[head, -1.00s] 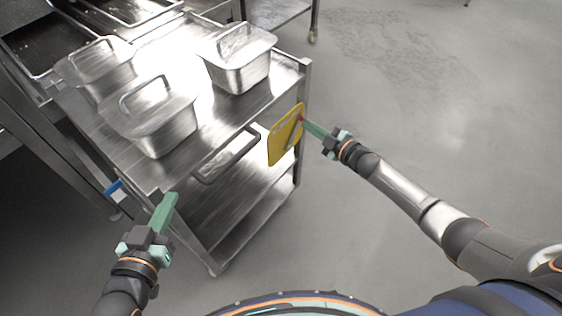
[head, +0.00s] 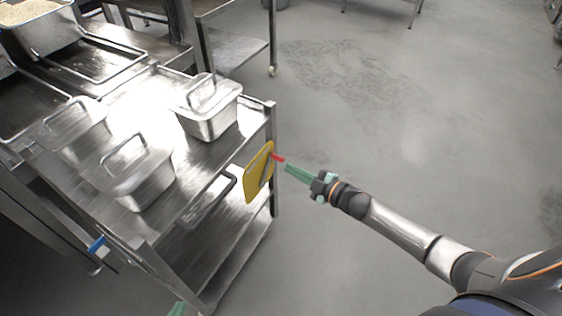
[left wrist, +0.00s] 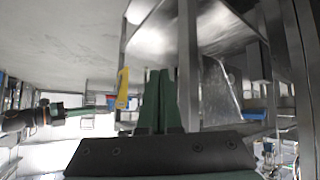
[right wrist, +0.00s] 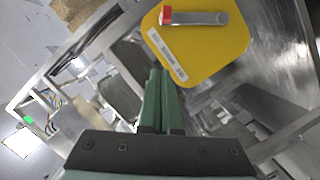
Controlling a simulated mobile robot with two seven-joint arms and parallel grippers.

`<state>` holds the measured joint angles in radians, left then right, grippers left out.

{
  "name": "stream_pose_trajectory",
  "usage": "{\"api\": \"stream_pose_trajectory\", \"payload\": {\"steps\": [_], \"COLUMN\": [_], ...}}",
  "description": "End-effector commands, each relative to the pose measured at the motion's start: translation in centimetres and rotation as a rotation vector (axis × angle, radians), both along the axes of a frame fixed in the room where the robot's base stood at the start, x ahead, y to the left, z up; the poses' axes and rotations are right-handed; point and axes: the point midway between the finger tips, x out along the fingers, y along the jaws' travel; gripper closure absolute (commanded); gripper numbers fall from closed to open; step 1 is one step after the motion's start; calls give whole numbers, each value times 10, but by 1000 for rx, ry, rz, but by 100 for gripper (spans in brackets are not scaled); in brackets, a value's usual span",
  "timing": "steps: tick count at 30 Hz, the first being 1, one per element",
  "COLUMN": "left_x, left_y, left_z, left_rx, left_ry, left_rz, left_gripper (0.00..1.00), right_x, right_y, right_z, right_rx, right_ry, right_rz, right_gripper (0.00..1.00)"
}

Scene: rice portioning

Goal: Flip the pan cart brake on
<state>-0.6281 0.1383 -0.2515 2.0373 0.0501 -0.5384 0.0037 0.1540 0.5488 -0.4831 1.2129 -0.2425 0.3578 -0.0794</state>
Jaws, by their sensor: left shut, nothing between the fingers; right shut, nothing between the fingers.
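The pan cart (head: 262,106) is a steel two-shelf cart at the left of the head view. On its near right end is a yellow plate (head: 257,184) carrying the brake lever (head: 277,158), a grey bar with a red tip. In the right wrist view the lever (right wrist: 200,17) lies across the yellow plate (right wrist: 215,50), red tip at left. My right gripper (head: 287,168) is shut and empty, just right of the red tip with a small gap. My left gripper (head: 176,308) is shut and empty, low by the cart's front, mostly out of the head view.
Lidded steel pans (head: 208,118) stand on the cart top. A cart handle (head: 208,199) sticks out at the near end. Another steel table (head: 235,52) stands behind. The floor to the right (head: 420,130) is open.

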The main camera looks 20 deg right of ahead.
Motion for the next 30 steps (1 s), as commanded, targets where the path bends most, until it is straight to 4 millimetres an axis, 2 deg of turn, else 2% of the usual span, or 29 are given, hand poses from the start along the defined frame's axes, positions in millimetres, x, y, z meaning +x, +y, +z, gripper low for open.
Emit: {"api": "stream_pose_trajectory", "payload": {"steps": [3,9,26,30], "left_x": [-1,-4,-7,-9], "left_y": [0,0,0,0], "left_z": [0,-4,-5,-5], "left_rx": [2,5,7,7], "left_ry": [9,22,24,28], "left_rz": [-1,-4,-7,-6], "left_gripper": [100,100,100,100], "right_x": [-16,-29,-29,-40], "right_y": [-8,-15,-15,-2], "right_z": [4,6,6,-2], "right_rx": [0,0,1,45], "right_ry": [2,1,0,41], "right_rz": [0,1,1,-26], "right_gripper": [100,100,100,100]}}
